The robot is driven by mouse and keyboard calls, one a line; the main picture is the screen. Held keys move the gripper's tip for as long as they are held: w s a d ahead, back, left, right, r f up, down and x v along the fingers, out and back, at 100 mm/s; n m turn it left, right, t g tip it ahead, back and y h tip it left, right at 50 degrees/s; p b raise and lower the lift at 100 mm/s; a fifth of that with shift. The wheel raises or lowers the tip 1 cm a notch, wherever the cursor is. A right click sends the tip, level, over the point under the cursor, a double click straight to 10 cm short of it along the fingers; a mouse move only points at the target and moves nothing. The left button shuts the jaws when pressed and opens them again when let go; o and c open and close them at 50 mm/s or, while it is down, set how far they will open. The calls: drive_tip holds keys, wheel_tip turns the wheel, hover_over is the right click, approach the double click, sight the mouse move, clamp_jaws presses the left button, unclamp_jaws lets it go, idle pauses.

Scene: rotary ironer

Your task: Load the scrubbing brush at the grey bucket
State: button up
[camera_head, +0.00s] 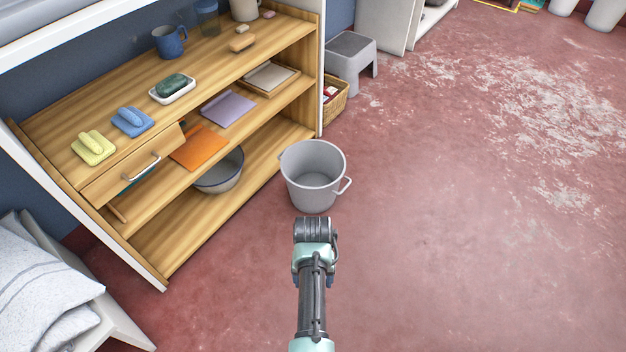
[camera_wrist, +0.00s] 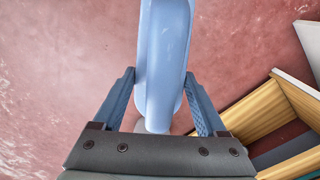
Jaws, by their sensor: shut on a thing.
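The grey bucket (camera_head: 314,178) stands upright on the red floor by the shelf's right end; its inside looks empty. My gripper (camera_wrist: 160,74) is shut on a smooth light blue thing (camera_wrist: 164,45), which I take to be the scrubbing brush. It runs up out of the wrist view between the two dark blue fingers, and no bristles show. In the head view my wrist is on the near side of the bucket, below it in the picture. It hides the fingers and the held thing there. I cannot tell its height above the floor.
The wooden shelf (camera_head: 215,90) left of the bucket holds a yellow item (camera_head: 93,147), a blue item (camera_head: 133,120), a soap dish (camera_head: 172,88) and mugs. A basket (camera_head: 335,102) and grey stool (camera_head: 350,60) stand behind. Floor to the right is clear.

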wheel_tip(320, 180, down, 10)
drive_tip(key=b, duration=0.7)
drive_tip(key=shift+r, duration=0.15)
idle(2.1)
wheel_tip(320, 180, up, 4)
drive_tip(key=p, duration=0.4)
idle(1.2)
